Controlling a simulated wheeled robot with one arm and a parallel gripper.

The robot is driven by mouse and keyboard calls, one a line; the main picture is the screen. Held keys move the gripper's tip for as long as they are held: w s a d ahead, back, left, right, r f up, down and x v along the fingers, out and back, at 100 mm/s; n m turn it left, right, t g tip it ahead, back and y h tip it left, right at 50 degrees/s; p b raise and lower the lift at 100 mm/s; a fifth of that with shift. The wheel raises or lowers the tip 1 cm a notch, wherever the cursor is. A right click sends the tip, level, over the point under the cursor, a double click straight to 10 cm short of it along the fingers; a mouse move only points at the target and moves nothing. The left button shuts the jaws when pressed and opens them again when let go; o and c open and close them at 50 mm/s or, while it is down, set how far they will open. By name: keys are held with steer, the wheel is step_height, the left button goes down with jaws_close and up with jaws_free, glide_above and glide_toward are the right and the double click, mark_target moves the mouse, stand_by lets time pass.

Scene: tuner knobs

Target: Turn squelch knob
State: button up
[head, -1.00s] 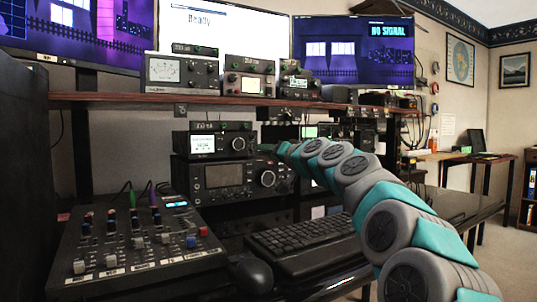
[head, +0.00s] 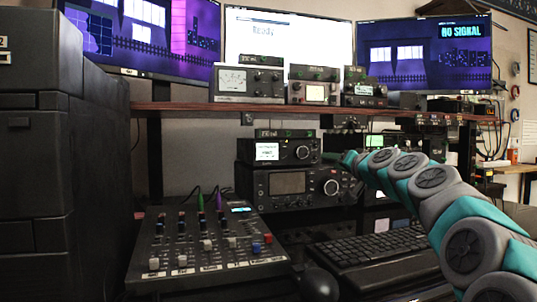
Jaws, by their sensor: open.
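The squelch knob cannot be picked out, as the labels are too small to read. A large radio (head: 290,184) on the desk has a big round knob (head: 331,187) at its right side. A smaller radio (head: 280,152) with a lit screen sits on top of it and has a round knob (head: 302,152). My grey and teal arm reaches in from the right. My gripper (head: 331,158) is small and dark at the arm's far end, just right of the smaller radio. It is open, with nothing seen between its fingers. Whether it touches the radio cannot be told.
A mixer (head: 200,245) with faders stands at the front left, beside a black mouse (head: 318,284) and a keyboard (head: 385,250). A shelf (head: 190,106) with small radios and monitors runs above. A tall black cabinet (head: 65,180) fills the left side.

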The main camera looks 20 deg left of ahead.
mark_target(317, 159)
stand_by(0.4)
steer(key=shift+w+a+n+p, duration=0.25)
steer(key=shift+w+a+n, duration=0.3)
steer(key=shift+w+n, duration=0.5)
steer(key=shift+w+a+n+p, duration=0.25)
steer(key=shift+w+a+n, duration=0.4)
steer(key=shift+n, duration=0.7)
steer(key=shift+w+a+n+p, duration=0.25)
steer(key=shift+w+a+n, duration=0.25)
steer(key=shift+w+n, duration=0.55)
steer(key=shift+x, duration=0.85)
steer(key=shift+s+a+f, duration=0.1)
steer(key=shift+s+a, duration=0.05)
steer(key=shift+c, duration=0.2)
jaws_close()
